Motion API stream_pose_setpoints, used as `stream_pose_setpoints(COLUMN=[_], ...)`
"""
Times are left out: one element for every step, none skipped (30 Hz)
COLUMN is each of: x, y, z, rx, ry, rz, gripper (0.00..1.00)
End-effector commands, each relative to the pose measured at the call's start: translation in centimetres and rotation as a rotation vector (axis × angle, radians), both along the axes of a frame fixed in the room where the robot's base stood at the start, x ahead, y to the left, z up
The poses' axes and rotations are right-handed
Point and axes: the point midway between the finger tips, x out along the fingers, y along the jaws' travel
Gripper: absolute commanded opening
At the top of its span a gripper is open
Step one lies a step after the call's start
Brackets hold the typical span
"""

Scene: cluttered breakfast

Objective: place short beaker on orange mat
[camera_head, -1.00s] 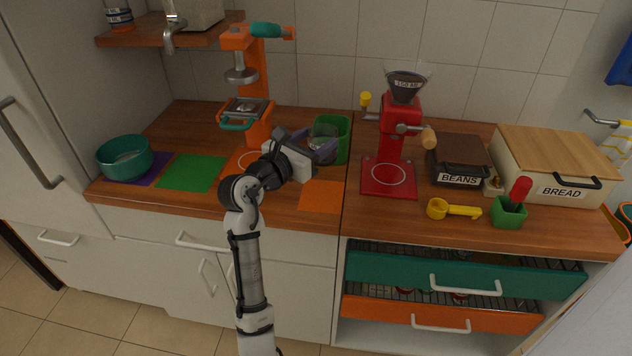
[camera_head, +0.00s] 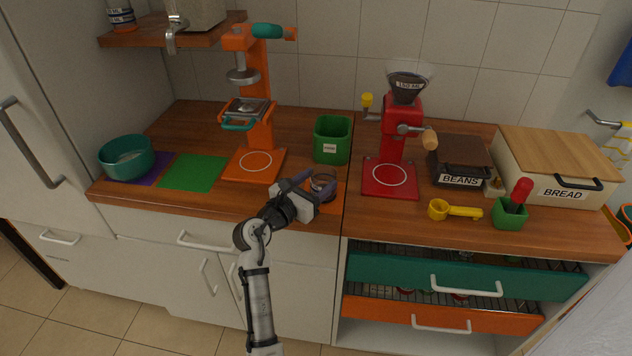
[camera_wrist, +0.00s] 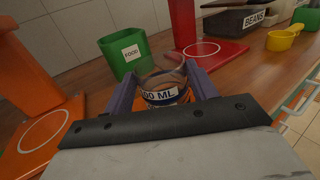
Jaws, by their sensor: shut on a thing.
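The short beaker (camera_head: 323,183) is a clear glass with a dark band and a label. In the wrist view the beaker (camera_wrist: 163,90) stands roughly upright between my two fingers, its label ending in "00 ML". My gripper (camera_head: 316,186) is shut on the beaker, with one finger on each side of it.
A green food bin (camera_head: 332,140) stands just behind the beaker. The red grinder (camera_head: 392,160) is to the right, and the orange press (camera_head: 258,140) to the left. A green mat (camera_head: 193,172) and a teal bowl (camera_head: 126,158) are farther left.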

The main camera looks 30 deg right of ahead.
Motion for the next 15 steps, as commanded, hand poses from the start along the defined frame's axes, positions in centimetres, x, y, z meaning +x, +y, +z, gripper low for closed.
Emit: stream_pose_setpoints(x=[0.0, -0.01, -0.01, -0.02, -0.02, -0.02, -0.01, -0.01, -0.01, -0.01, -0.01, -0.01, -0.01, -0.01, -0.01], y=[0.0, 0.0, 0.0, -0.01, -0.01, -0.01, 0.0, 0.0, 0.0, 0.0, 0.0, 0.0, -0.01, -0.01, -0.01], z=[0.0, -0.07, -0.2, -0.29, -0.27, -0.26, -0.26, -0.25, -0.25, -0.25, -0.25, -0.25, -0.24, -0.24, -0.24], rx=[0.0, 0.0, 0.0, 0.0, 0.0, 0.0, 0.0, 0.0, 0.0, 0.0, 0.0, 0.0, 0.0, 0.0, 0.0], ry=[0.0, 0.0, 0.0, 0.0, 0.0, 0.0, 0.0, 0.0, 0.0, 0.0, 0.0, 0.0, 0.0, 0.0, 0.0], rz=[0.0, 0.0, 0.0, 0.0, 0.0, 0.0, 0.0, 0.0, 0.0, 0.0, -0.001, 0.0, -0.001, -0.001, -0.001], gripper=[0.19, 0.19, 0.19, 0.19, 0.61, 0.66, 0.7, 0.74, 0.79, 0.79, 0.79, 0.79, 0.79, 0.79, 0.79])
